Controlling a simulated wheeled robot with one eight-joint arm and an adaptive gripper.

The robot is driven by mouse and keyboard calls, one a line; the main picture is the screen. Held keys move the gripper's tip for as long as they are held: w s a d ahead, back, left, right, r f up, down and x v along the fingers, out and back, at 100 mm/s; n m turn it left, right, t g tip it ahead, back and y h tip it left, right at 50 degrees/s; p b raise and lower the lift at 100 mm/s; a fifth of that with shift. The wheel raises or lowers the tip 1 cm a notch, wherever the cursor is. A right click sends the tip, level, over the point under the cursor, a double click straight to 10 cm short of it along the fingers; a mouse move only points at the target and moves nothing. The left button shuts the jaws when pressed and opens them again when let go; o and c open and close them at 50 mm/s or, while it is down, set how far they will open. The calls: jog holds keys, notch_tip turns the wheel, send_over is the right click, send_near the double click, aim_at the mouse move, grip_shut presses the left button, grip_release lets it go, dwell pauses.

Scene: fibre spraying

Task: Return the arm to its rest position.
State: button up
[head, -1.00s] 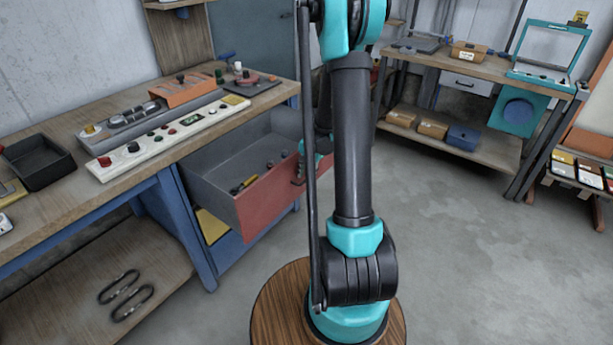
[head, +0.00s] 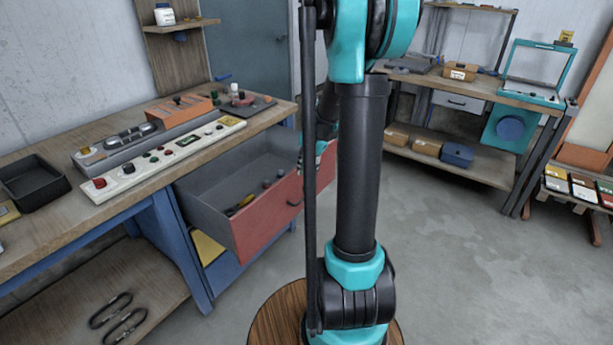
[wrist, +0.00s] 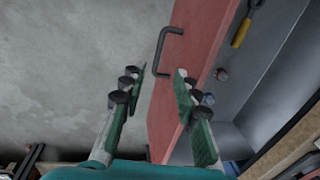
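My arm (head: 360,170) rises from its round wooden-topped base in the head view, and its upper end runs out of the top of the picture. My gripper is mostly hidden behind the arm there. In the wrist view my gripper (wrist: 161,80) is open, with its two green-padded fingers apart and nothing held between them. Beyond the fingers is the red front (wrist: 190,60) of an open drawer with a dark handle (wrist: 162,48). The gripper is apart from the handle.
The open drawer (head: 268,220) juts from the left workbench (head: 30,235) beside my arm and holds several small items. A control strip (head: 160,160) and black tray (head: 32,182) sit on the bench. A second bench (head: 480,88) stands at the back.

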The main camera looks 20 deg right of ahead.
jog(key=shift+s+a, duration=0.1)
dwell(0.3)
jog(key=s+a+f+n+t, duration=0.1)
jog(key=s+a+n, duration=0.2)
jog(key=s, duration=0.8)
jog(key=s+a+f+n+t+h, duration=0.1)
jog(key=s+a+n, duration=0.3)
jog(key=s+n, duration=0.3)
jog(key=s, duration=0.4)
jog(key=shift+a+t, duration=0.15)
jog(key=shift+t, duration=0.15)
